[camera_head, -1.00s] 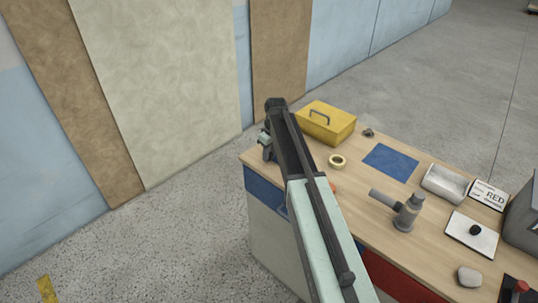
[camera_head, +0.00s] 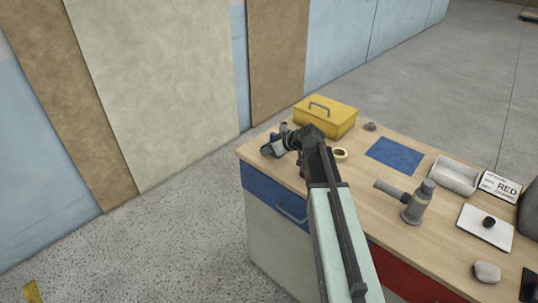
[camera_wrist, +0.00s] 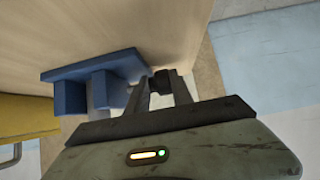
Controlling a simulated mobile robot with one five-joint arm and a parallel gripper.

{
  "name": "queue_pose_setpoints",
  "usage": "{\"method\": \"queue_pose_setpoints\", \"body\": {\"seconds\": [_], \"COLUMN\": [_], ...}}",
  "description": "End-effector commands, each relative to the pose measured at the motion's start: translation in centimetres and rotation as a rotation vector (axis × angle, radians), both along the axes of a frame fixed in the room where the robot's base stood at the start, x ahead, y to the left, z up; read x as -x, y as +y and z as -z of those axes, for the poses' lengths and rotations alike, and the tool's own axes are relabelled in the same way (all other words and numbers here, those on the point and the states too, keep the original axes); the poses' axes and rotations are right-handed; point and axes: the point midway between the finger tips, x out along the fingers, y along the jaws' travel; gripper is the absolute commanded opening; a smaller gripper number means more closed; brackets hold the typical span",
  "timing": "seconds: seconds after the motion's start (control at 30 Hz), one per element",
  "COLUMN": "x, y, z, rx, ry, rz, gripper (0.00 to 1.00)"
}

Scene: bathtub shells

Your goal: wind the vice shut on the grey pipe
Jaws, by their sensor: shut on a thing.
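The blue vice (camera_wrist: 92,75) shows in the wrist view, with two blocks standing out from a flat plate. A pale grey piece (camera_wrist: 108,90) shows beside its right-hand block; it may be the grey pipe, partly hidden by my finger. My gripper (camera_wrist: 161,82) is shut on a small dark knob (camera_wrist: 161,78), apparently the vice's handle, to the right of the blocks. In the head view my gripper (camera_head: 272,147) is at the bench's far left corner, and my arm hides most of the vice.
The wooden bench (camera_head: 350,195) holds a yellow toolbox (camera_head: 327,116), a tape roll (camera_head: 340,154), a blue mat (camera_head: 395,155), a grey fitting (camera_head: 417,203), a pale tray (camera_head: 455,175) and a white plate (camera_head: 486,228). Open floor lies left of the bench.

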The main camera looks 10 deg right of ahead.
Motion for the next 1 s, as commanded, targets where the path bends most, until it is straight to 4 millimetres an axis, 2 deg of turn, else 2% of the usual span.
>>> {"method": "queue_pose_setpoints", "body": {"seconds": [0.03,0.67,0.7,0.73,1.0], "x": [0.53,0.42,0.42,0.42,0.29], "y": [0.74,0.75,0.76,0.76,0.42], "z": [0.46,0.00,0.00,0.00,0.02], "rx": [-0.016,-0.045,-0.045,-0.045,-0.042], "ry": [-0.002,-0.041,-0.041,-0.041,-0.043], "rz": [-0.016,-0.014,-0.014,-0.014,-0.010], "gripper": [0.00,0.00,0.33,0.41,0.41]}}
